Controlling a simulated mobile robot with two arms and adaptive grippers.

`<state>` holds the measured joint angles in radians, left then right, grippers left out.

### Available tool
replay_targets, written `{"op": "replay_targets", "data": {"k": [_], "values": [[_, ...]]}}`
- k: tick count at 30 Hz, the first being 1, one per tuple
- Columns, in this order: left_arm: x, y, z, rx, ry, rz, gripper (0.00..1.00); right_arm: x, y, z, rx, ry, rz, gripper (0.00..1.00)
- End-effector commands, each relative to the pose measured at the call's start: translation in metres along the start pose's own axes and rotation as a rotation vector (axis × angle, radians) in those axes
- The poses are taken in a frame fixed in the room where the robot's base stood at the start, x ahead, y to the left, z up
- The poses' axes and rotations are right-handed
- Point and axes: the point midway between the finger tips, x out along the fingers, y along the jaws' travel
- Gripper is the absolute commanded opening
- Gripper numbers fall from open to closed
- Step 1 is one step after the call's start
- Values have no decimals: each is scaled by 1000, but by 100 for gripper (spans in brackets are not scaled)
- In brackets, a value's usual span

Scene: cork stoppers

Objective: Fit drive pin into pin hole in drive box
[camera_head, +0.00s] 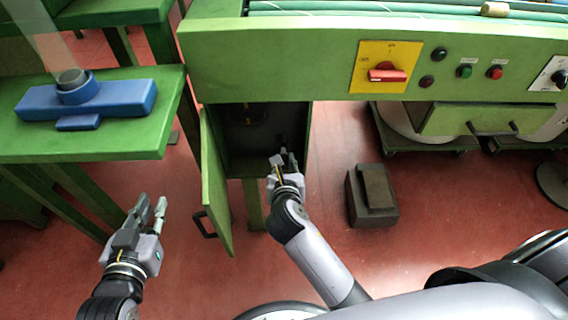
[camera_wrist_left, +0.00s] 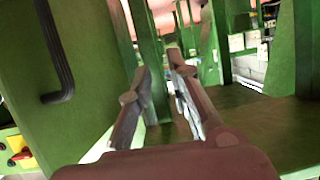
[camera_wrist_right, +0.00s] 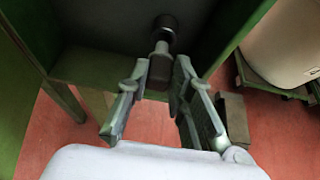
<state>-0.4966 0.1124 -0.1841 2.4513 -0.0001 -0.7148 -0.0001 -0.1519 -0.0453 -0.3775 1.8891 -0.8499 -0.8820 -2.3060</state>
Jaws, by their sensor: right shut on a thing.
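The drive box (camera_head: 236,160) is a green cabinet with a dark inside, its door (camera_head: 214,185) swung open to the left. My right gripper (camera_head: 283,160) is at its open front. In the right wrist view my right gripper (camera_wrist_right: 162,84) is shut on the drive pin (camera_wrist_right: 160,66), which has a brown body and a paler grey end. That end points at a dark round socket (camera_wrist_right: 164,27) on the box's inner wall. Pin and socket overlap in the picture; I cannot tell whether the pin is inside. My left gripper (camera_head: 152,212) is open and empty, left of the door.
A green table (camera_head: 150,142) with a blue fixture (camera_head: 98,100) stands at the left. The green machine (camera_head: 300,60) with switches runs above the box. A dark block (camera_head: 371,195) stands on the red floor right of my right arm. The door handle (camera_head: 204,223) sticks out leftward.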

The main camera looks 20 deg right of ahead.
Motion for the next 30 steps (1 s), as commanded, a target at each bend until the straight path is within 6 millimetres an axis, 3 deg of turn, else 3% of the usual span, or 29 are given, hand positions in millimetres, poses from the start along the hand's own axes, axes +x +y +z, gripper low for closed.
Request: {"op": "replay_targets", "data": {"k": [30], "values": [[-6,-3,23,-2,-111,-6,18,0,0,1,0,-1,1,0]]}}
